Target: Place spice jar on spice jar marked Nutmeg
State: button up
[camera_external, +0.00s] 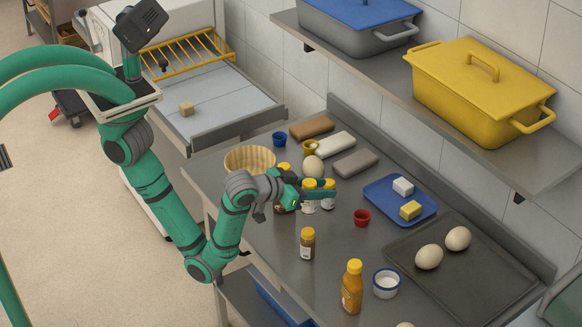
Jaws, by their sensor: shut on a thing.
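My gripper (326,196) is over the middle of the steel counter, its fingers pointing right. It is shut on a yellow-lidded spice jar (328,185), with a finger crossing in front of it. Another yellow-lidded jar (309,184) is close beside it, partly hidden by the gripper. A third yellow lid (283,168) shows behind the gripper. A separate spice jar (307,244) with a brown body, pale label and yellow lid stands upright nearer the camera. The labels are too small to read, so I cannot tell which jar is marked Nutmeg.
A wooden bowl (250,158) and an egg (313,166) are near the gripper. A baking tray (490,285) holds eggs. A shelf (365,70) overhangs the back.

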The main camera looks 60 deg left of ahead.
notch_tip(320, 180, down, 7)
jog(key=shift+f, duration=0.15)
dwell(0.4)
jog(key=shift+f, duration=0.15)
jog(key=o, duration=1.1)
jog(key=d+v, duration=0.1)
jog(key=v, duration=1.1)
jog(key=shift+a, duration=0.45)
